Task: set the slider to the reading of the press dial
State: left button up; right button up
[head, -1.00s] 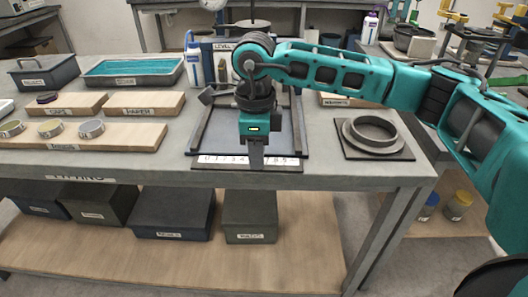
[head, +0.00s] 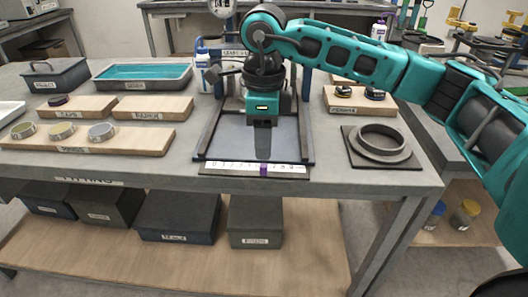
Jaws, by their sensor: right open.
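The slider is a small purple marker (head: 264,170) on a white numbered scale (head: 235,167) along the front edge of the press frame. It stands right of the scale's middle; the digit at it is too small to read. The press dial (head: 222,6) is a round white face at the top edge, partly cut off, its reading not legible. My right gripper (head: 264,137) points down over the grey press bed, above and behind the slider, apart from it. Its fingers are open and look empty. My left gripper is not in view.
Left on the bench are wooden boards with rings (head: 101,133), a teal-lined tray (head: 140,77) and a lidded box (head: 55,76). Right are a small board (head: 345,101) and a ring on a dark plate (head: 380,141).

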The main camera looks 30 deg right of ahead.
aim_at(264, 165)
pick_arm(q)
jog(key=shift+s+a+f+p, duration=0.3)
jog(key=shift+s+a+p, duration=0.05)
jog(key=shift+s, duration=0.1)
pick_arm(e)
notch_tip(264, 165, up, 8)
jog(key=shift+f, duration=0.15)
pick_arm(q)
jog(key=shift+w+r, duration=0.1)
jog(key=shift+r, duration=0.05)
